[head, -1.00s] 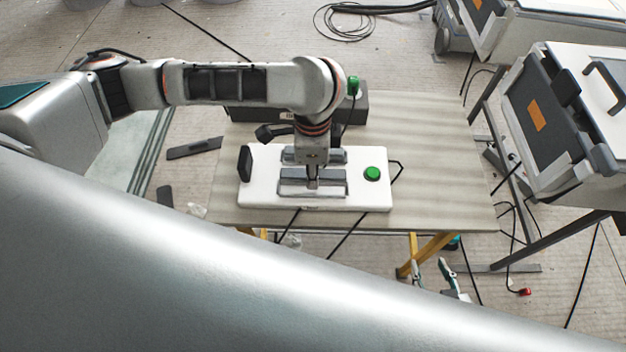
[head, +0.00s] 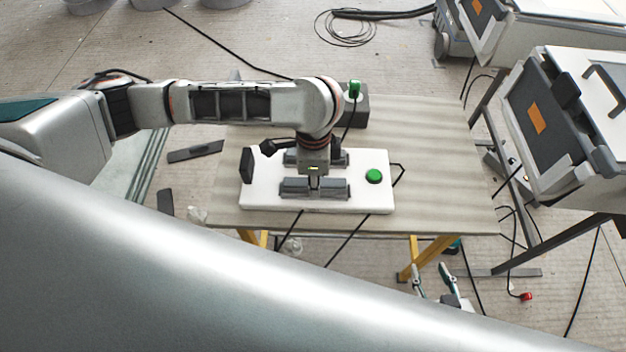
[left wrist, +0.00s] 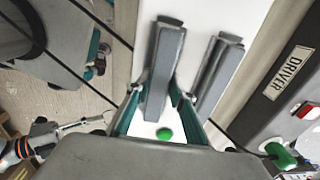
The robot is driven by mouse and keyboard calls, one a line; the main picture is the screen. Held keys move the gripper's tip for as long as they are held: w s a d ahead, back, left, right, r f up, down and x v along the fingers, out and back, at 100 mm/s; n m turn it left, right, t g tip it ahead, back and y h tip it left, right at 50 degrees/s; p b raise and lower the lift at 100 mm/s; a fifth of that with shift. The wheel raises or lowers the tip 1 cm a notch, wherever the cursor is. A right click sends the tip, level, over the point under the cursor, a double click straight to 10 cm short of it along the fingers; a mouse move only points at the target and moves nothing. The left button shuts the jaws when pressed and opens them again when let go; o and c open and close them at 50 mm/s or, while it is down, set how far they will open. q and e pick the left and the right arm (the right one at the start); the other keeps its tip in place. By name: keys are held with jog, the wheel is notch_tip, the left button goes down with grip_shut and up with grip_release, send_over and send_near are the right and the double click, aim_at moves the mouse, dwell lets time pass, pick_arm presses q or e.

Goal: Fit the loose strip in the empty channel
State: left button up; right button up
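The loose strip (left wrist: 163,75), a grey bar, is between the teal fingers of my left gripper (left wrist: 159,92) in the left wrist view. The fingertips touch its sides. In the head view my left gripper (head: 314,184) points down at the nearer grey channel (head: 333,190) on the white board (head: 370,203). The strip is lined up along this channel; I cannot tell how deep it sits. A second grey bar (head: 338,157) lies parallel, farther back; it shows too in the left wrist view (left wrist: 222,70). My right gripper (head: 433,271) is open and empty beyond the table's front edge.
Cables run past the board. The table (head: 440,170) is clear at right; grey cases (head: 570,120) stand beyond.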

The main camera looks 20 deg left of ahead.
pick_arm(q)
jog(key=shift+o, duration=0.5)
jog(key=shift+s+f, duration=0.3)
jog(key=shift+f, duration=0.25)
jog(key=shift+s+f, duration=0.25)
jog(key=shift+f, duration=0.25)
jog(key=shift+w+f+g, duration=0.15)
jog(key=shift+w+g, duration=0.1)
jog(key=shift+g, duration=0.05)
jog(key=shift+s+r, duration=0.15)
jog(key=shift+r, duration=0.05)
pick_arm(e)
jog(key=shift+f, duration=0.45)
jog(key=shift+w+r, duration=0.1)
pick_arm(q)
jog(key=shift+r, duration=0.25)
notch_tip(320, 180, up, 13)
jog(key=p, duration=0.3)
jog(key=shift+w+p, duration=0.25)
jog(key=shift+p, duration=0.1)
pick_arm(e)
jog(key=r, duration=0.2)
jog(key=w+r, duration=0.1)
jog(key=r, duration=0.1)
jog(key=shift+r, duration=0.2)
pick_arm(q)
jog(key=shift+r, duration=0.1)
pick_arm(e)
jog(key=shift+s, duration=0.1)
